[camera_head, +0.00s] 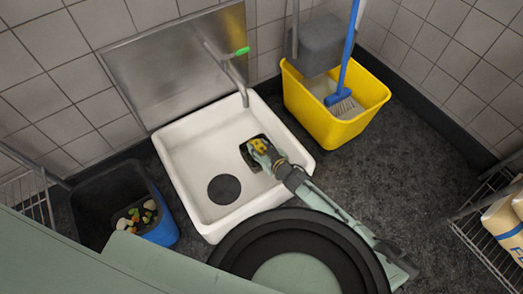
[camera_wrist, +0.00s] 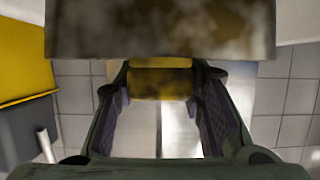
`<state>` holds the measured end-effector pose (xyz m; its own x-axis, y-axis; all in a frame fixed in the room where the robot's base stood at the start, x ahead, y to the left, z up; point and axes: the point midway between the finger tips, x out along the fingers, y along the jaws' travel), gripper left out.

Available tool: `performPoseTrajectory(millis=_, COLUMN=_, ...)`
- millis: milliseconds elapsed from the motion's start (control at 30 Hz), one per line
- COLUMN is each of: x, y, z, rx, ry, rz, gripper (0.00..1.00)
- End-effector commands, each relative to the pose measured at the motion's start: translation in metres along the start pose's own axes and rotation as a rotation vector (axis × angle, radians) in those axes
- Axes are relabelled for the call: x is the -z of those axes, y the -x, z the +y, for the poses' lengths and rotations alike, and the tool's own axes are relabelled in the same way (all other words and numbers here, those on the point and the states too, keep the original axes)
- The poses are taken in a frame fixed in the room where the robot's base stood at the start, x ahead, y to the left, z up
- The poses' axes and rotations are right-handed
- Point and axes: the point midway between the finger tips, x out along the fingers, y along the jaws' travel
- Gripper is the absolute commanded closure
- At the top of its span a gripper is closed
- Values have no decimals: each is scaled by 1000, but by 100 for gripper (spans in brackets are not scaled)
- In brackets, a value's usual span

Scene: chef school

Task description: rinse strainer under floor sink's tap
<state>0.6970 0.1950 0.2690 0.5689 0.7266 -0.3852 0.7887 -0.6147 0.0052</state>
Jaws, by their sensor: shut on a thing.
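The white floor sink (camera_head: 185,160) stands against the wall, with a metal tap (camera_head: 243,92) that has a green lever (camera_head: 238,52). My gripper (camera_head: 259,147) is over the right part of the basin, below and slightly right of the spout. It is shut on the strainer, a dark squarish thing (camera_head: 247,155) partly hidden by the gripper. In the wrist view the strainer (camera_wrist: 160,30) is a brown-stained metal body, with a yellowish part (camera_wrist: 160,83) between the two fingers (camera_wrist: 160,100). No water stream is clearly visible. A dark round drain (camera_head: 224,189) lies in the basin floor.
A yellow bucket (camera_head: 305,105) with a blue-handled brush (camera_head: 343,90) stands right of the sink. A blue-and-black bin (camera_head: 160,230) with food scraps stands to the left. A wire shelf (camera_head: 490,235) is at the right. Dark floor (camera_head: 420,170) is free between bucket and shelf.

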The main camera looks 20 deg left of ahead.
Motion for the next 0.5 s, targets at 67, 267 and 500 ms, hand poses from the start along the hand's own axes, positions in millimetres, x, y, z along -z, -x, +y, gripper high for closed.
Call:
performPoseTrajectory(millis=67, x=-11, y=-11, z=-1, rx=2, ry=0, rz=1, gripper=99)
performPoseTrajectory(millis=267, x=-28, y=-27, z=-1, rx=1, ry=0, rz=2, gripper=99)
performPoseTrajectory(millis=500, x=-49, y=-47, z=-1, rx=1, ry=0, rz=1, gripper=99)
